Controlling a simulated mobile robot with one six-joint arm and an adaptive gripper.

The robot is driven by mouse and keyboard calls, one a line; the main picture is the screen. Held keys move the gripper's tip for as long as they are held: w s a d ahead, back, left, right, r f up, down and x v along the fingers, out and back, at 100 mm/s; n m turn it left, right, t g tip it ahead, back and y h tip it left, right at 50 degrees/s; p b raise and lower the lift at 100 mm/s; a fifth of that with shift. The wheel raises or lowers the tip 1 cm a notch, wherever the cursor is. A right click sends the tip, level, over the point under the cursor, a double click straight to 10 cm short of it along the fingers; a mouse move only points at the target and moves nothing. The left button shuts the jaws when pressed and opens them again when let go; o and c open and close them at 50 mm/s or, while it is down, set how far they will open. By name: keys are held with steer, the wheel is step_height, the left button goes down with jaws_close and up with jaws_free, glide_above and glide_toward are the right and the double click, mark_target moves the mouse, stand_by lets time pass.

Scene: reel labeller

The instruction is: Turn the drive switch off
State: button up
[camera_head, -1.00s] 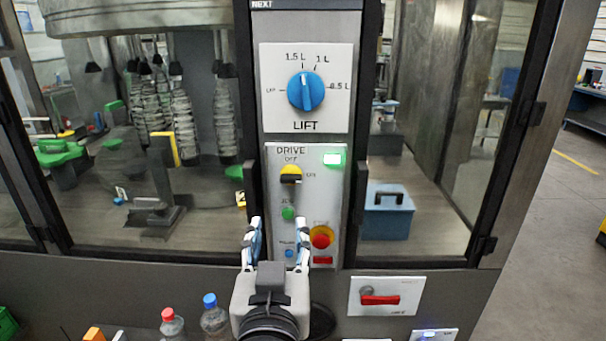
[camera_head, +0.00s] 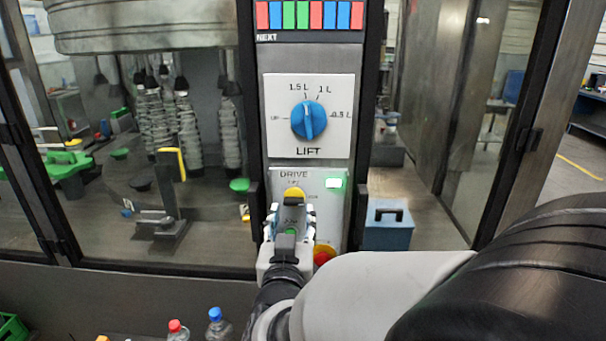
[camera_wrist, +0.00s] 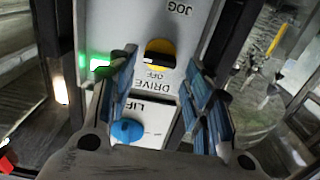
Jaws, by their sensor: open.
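The drive switch (camera_head: 294,193) is a yellow disc with a black handle on the white DRIVE panel (camera_head: 333,207). In the head view my gripper hides its lower part. In the wrist view the picture is upside down and the switch (camera_wrist: 160,52) shows with its handle lying crosswise, not pointing at the OFF label. My gripper (camera_head: 290,212) is open and empty, just below the switch in the head view. In the wrist view my gripper (camera_wrist: 163,62) has one finger on each side of the switch. I cannot tell whether they touch the panel.
The blue LIFT knob (camera_head: 309,120) sits above. A red stop button (camera_head: 323,257) is partly hidden below by my arm. Glass doors flank the column, with a blue box (camera_head: 387,235) behind the right one.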

mark_target(294, 205)
steer(key=w, duration=0.5)
steer(key=shift+c, duration=0.6)
steer(key=c, duration=0.6)
